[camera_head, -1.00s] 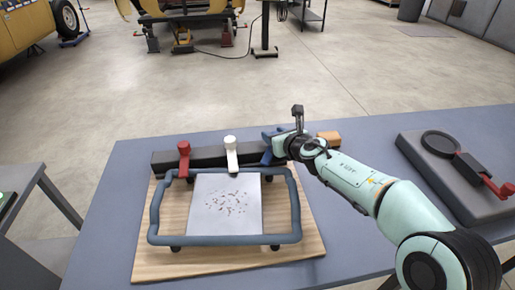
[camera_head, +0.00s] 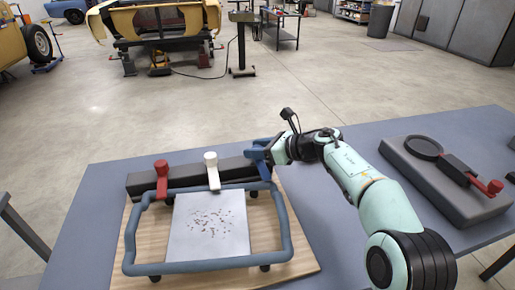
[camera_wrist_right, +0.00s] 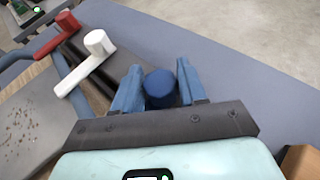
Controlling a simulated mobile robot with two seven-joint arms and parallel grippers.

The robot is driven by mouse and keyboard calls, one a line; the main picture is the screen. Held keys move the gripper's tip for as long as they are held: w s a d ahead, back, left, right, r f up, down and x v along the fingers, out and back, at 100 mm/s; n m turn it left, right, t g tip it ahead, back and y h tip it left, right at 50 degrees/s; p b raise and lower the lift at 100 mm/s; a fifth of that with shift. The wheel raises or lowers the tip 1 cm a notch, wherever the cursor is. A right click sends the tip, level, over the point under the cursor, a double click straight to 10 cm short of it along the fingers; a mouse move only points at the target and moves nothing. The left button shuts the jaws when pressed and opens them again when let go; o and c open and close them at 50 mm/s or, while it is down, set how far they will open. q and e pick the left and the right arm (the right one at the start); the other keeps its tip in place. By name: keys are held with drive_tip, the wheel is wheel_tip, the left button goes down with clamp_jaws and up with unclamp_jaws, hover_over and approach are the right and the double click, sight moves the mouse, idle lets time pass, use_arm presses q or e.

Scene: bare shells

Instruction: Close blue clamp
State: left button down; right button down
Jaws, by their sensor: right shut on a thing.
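The blue clamp's round knob (camera_wrist_right: 160,84) sits between the two blue fingers of my right gripper (camera_wrist_right: 160,92), which is shut on it. In the head view my right gripper (camera_head: 262,153) is at the right end of the dark bar, and its fingers hide much of the blue clamp. The white clamp (camera_head: 212,170) and the red clamp (camera_head: 162,180) stand to its left on the same bar. The wrist view also shows the white clamp (camera_wrist_right: 88,60) and the red clamp (camera_wrist_right: 58,35). My left gripper is not in view.
A blue-grey tube frame (camera_head: 128,240) surrounds a pale speckled sheet (camera_head: 205,240) on a wooden board (camera_head: 300,262). A grey device with a red lever (camera_head: 440,185) lies at the right. An orange block (camera_wrist_right: 298,162) is near my gripper. The table behind the bar is clear.

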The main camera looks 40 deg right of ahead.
idle(0.3)
drive_tip(key=c, duration=0.7)
unclamp_jaws()
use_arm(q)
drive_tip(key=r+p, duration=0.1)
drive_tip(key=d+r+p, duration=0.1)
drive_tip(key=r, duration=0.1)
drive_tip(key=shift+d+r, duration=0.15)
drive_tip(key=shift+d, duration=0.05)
use_arm(e)
drive_tip(key=v, duration=1.3)
drive_tip(key=shift+s, duration=0.15)
